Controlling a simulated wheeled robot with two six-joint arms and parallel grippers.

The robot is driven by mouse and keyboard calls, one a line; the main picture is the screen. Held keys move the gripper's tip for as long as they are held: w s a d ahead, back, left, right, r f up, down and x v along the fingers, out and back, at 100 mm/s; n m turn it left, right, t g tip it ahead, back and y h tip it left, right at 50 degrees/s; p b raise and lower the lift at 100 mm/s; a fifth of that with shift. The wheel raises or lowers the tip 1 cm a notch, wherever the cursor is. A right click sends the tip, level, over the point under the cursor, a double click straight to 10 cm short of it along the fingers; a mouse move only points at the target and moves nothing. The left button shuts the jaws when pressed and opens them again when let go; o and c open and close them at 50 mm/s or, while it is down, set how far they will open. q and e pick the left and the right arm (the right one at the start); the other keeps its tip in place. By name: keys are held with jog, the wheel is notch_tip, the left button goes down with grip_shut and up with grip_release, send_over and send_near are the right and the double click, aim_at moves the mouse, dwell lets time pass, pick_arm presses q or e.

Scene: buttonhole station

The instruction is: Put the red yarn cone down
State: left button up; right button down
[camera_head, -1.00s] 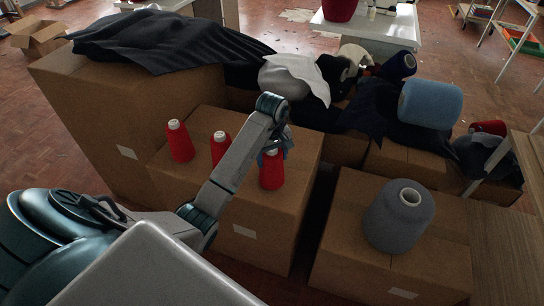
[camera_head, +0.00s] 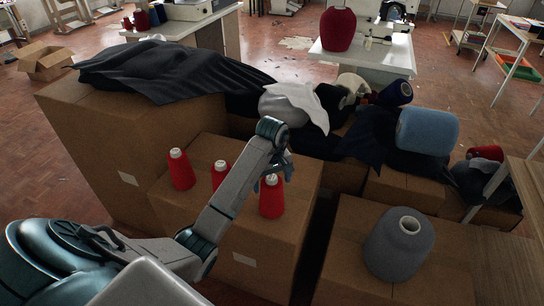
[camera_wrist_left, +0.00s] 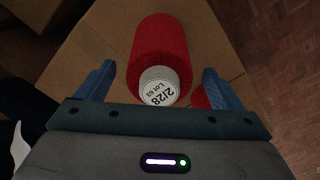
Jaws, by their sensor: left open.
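A red yarn cone (camera_head: 271,199) stands upright on a cardboard box (camera_head: 290,228), near its right side. In the left wrist view the red cone (camera_wrist_left: 162,48) lies between the two blue fingers, with its white labelled top towards the palm. My left gripper (camera_head: 273,176) is at the cone's top. The left gripper (camera_wrist_left: 159,72) is open, with a gap on both sides of the cone. Two more red cones, a left one (camera_head: 181,171) and a middle one (camera_head: 219,177), stand on the same box. My right gripper is not in view.
A grey yarn cone (camera_head: 398,246) stands on a box to the right. A taller box (camera_head: 130,130) with dark cloth (camera_head: 165,72) is at the left. Behind are more cloth and a blue cone (camera_head: 428,130). My forearm passes close to the middle red cone.

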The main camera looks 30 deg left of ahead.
pick_arm(q)
notch_tip(320, 180, up, 5)
jog(key=p, duration=0.4)
jog(key=shift+f, duration=0.2)
notch_tip(320, 180, up, 4)
jog(key=p, duration=0.3)
jog(key=shift+f, duration=0.25)
jog(key=shift+r+p, duration=0.8)
jog(key=shift+p, duration=0.2)
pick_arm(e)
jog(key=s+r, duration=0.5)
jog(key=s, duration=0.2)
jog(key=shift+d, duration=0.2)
pick_arm(q)
jog(key=shift+d, duration=0.1)
